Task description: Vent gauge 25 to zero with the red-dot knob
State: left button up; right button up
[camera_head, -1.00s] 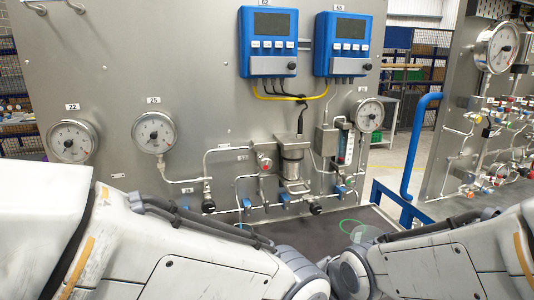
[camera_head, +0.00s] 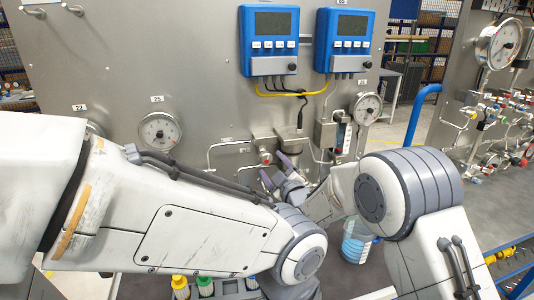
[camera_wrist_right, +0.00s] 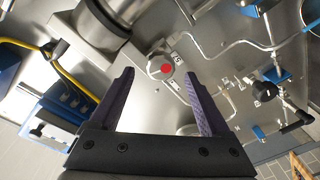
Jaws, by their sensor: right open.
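Gauge 25 (camera_head: 160,131) is a round white dial on the steel panel, under a label reading 25; its needle is too small to read. The red-dot knob (camera_head: 266,158) sits on the pipework right of it. In the right wrist view the knob (camera_wrist_right: 165,68) shows a bright red dot on a pale round cap. My right gripper (camera_head: 279,172), with purple fingers, is open and empty close to the knob. In the right wrist view its fingertips (camera_wrist_right: 158,76) lie on either side of the knob, which seems to be beyond them. My left gripper is out of view.
A metal cylinder (camera_wrist_right: 107,15) stands close beside the knob. Pipes and valves with blue and black handles (camera_wrist_right: 293,115) lie to the right in the wrist view. Two blue display units (camera_head: 270,40) hang above. My left arm covers most of gauge 22 (camera_head: 95,129).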

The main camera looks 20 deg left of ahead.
aim_at(268, 160)
jog(key=shift+p+x, duration=0.95)
jog(key=shift+x, duration=1.8)
grip_shut()
